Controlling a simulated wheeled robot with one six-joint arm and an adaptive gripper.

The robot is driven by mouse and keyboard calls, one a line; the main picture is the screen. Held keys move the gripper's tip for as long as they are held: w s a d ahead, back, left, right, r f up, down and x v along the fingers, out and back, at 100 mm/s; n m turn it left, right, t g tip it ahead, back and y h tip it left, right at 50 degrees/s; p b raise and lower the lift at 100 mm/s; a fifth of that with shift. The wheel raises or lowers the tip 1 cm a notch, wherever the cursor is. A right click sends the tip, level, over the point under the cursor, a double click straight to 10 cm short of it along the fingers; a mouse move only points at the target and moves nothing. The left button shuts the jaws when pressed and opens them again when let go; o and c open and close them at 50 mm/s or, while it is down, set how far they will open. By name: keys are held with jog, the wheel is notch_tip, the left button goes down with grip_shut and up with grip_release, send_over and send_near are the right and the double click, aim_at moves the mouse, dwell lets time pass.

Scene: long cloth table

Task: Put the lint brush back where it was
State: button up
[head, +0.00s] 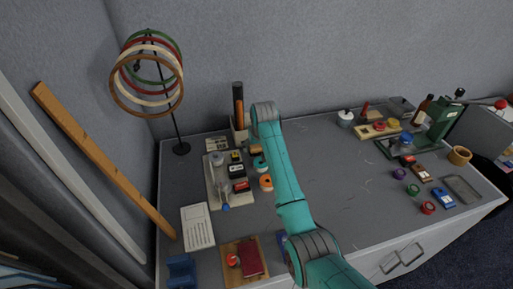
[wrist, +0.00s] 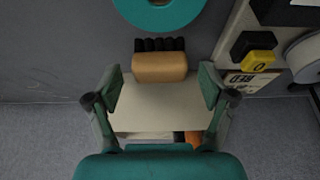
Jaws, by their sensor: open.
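A tall black and orange item, apparently the lint brush (head: 238,104), stands upright in a pale holder (head: 240,137) at the back of the table in the head view. In the wrist view the pale holder (wrist: 155,115) lies between and below my fingers, with a bit of orange (wrist: 192,138) at its lower edge, partly hidden by my gripper. My gripper (wrist: 161,88) is open, with nothing gripped between its fingers. In the head view my arm hides the gripper. A tan block with black bristles or rolls (wrist: 160,66) lies just beyond the fingertips, apart from them.
A teal ring-shaped roll (wrist: 160,8) lies close by. A pale board (head: 218,192) with small boxes is left of my arm. A hoop stand (head: 180,148) stands at the left back. The table's middle (head: 335,165) is clear. Bottles and small items crowd the right.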

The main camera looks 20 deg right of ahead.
jog(key=v, duration=1)
jog(key=shift+r, duration=0.4)
jog(key=shift+s, duration=0.15)
